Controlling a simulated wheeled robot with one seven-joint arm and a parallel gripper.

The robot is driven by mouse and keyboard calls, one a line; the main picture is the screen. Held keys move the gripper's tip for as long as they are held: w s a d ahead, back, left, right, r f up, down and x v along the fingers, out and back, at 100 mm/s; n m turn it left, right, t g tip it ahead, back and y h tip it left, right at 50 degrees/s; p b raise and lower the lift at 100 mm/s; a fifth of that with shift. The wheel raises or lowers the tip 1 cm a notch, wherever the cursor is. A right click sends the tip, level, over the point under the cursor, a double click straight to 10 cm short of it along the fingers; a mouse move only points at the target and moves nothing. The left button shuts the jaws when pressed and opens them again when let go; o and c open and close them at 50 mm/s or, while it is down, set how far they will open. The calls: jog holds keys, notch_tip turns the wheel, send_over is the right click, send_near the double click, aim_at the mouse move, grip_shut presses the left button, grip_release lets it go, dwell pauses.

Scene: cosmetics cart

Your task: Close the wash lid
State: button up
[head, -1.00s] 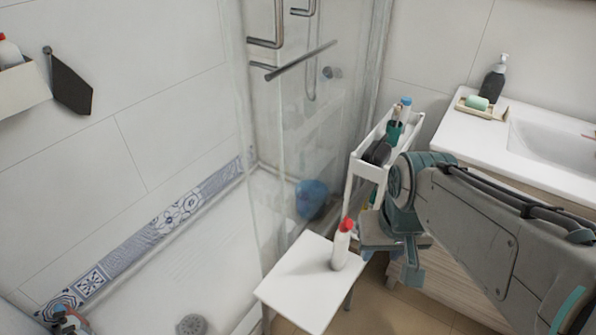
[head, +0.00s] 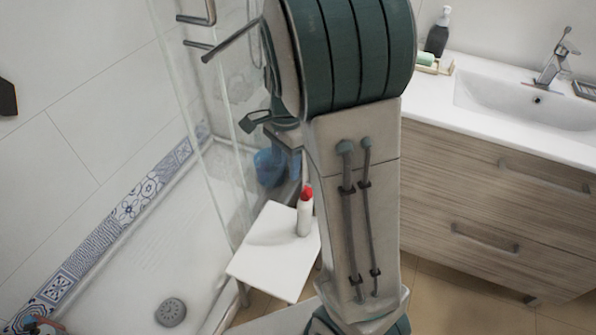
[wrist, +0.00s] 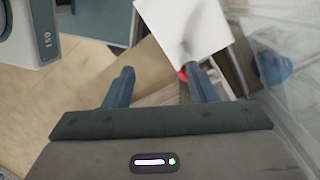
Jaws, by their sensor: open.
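The wash bottle (head: 304,217), white with a red lid (head: 307,193), stands upright on a white stool (head: 270,262). Whether the lid is open is too small to tell. In the wrist view my gripper (wrist: 162,82) is open and empty. A bit of the red lid (wrist: 183,74) shows beside the right finger, which hides most of the bottle. In the head view my gripper is up and left of the bottle, partly hidden by my arm.
A glass shower screen (head: 205,130) stands left of the stool, with a blue bucket (head: 270,167) near it. A wooden vanity (head: 490,200) with a sink (head: 530,100) is on the right. My arm hides the cart.

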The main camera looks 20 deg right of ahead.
jog(key=w+d+f+m+g+h+p, duration=0.2)
jog(key=w+d+f+m+h+p, duration=0.15)
jog(key=w+f+m, duration=0.65)
jog(key=s+d+f, duration=0.1)
jog(key=f, duration=0.2)
jog(key=s+d+f+m, duration=0.1)
jog(key=f, duration=0.2)
jog(key=s+d+f+m, duration=0.1)
jog(key=d+f, duration=0.1)
jog(key=f, duration=0.2)
jog(key=shift+f+h+b, duration=0.1)
jog(key=shift+h+b, duration=0.15)
jog(key=shift+b, duration=0.15)
jog(key=c, duration=1)
